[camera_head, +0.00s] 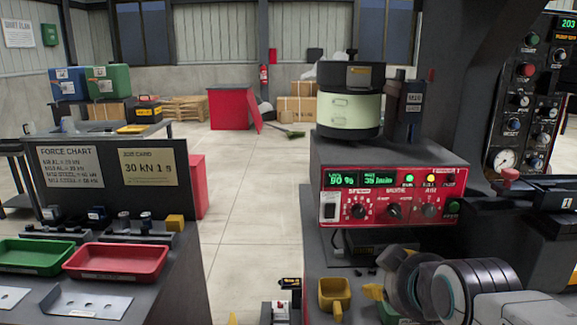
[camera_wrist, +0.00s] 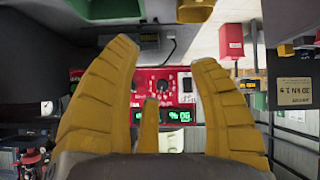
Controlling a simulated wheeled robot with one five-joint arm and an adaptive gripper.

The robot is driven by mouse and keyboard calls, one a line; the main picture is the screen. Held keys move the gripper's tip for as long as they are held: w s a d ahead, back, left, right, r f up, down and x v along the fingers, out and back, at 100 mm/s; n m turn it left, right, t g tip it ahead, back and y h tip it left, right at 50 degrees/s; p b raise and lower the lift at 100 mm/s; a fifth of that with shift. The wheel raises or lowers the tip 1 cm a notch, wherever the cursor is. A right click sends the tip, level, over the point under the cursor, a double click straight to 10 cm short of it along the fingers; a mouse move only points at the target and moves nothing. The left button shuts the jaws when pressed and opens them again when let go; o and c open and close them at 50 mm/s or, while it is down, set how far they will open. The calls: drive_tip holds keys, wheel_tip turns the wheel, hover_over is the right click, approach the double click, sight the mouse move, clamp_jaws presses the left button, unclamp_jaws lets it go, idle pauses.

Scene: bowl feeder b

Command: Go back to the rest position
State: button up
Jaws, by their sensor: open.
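Nothing is held between the fingers. The gap between them faces the red control panel (camera_wrist: 178,92), which appears upside down there. In the head view the same red control panel (camera_head: 388,195) stands on the right bench under the bowl feeder (camera_head: 350,105).
A yellow cup (camera_head: 334,294) stands on the right bench below the panel. At left, a dark bench holds a green tray (camera_head: 32,256) and a red tray (camera_head: 117,261), with a force chart board (camera_head: 110,170) behind. Open floor (camera_head: 245,215) lies between the benches.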

drive_tip(key=s+r+m+g+p, duration=0.1)
drive_tip(key=s+r+g+p, duration=0.1)
drive_tip(key=s+p, duration=0.5)
drive_tip(key=s+r+m+g+p, duration=0.1)
drive_tip(key=s+r+g+p, duration=0.2)
drive_tip(key=s+p, duration=0.5)
drive_tip(key=shift+s+m+g, duration=0.4)
drive_tip(key=shift+s+g, duration=0.5)
drive_tip(key=shift+s, duration=0.45)
idle(4.1)
